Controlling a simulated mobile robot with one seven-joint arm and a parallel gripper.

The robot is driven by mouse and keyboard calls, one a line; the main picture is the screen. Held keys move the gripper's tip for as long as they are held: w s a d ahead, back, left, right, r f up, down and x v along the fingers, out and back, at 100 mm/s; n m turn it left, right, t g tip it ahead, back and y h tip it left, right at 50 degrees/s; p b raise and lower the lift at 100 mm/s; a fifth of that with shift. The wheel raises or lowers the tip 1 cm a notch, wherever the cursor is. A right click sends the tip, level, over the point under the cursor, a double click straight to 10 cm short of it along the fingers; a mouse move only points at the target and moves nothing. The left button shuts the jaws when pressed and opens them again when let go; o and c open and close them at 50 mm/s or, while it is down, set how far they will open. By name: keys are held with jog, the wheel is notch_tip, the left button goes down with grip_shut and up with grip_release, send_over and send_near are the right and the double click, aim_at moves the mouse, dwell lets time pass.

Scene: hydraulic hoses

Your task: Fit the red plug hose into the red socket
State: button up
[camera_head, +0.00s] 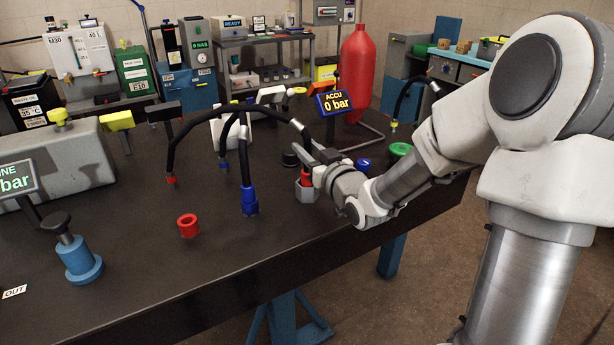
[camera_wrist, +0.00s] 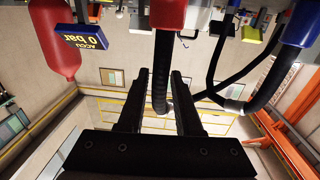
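The red socket (camera_head: 188,225) is a short red ring on the dark bench, left of the blue hose plug. A red plug (camera_head: 307,178) on a black hose stands upright in a grey hexagonal holder (camera_head: 307,192) near the bench's front edge. My gripper (camera_head: 314,156) is right at this plug. In the wrist view, the red plug (camera_wrist: 168,12) is at the top edge and its hose (camera_wrist: 160,80) runs between my two fingers (camera_wrist: 160,75). The fingers are apart, and I see no clear grip on plug or hose.
A blue plug (camera_head: 249,200) stands in front of the hose arch. Hoses with a red end (camera_head: 170,180) and a blue end (camera_head: 222,165) hang further back. A blue valve (camera_head: 79,260) is at left, an ACCU display (camera_head: 337,103) behind my gripper. The bench front middle is clear.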

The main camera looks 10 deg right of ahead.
grip_shut()
dwell(1.1)
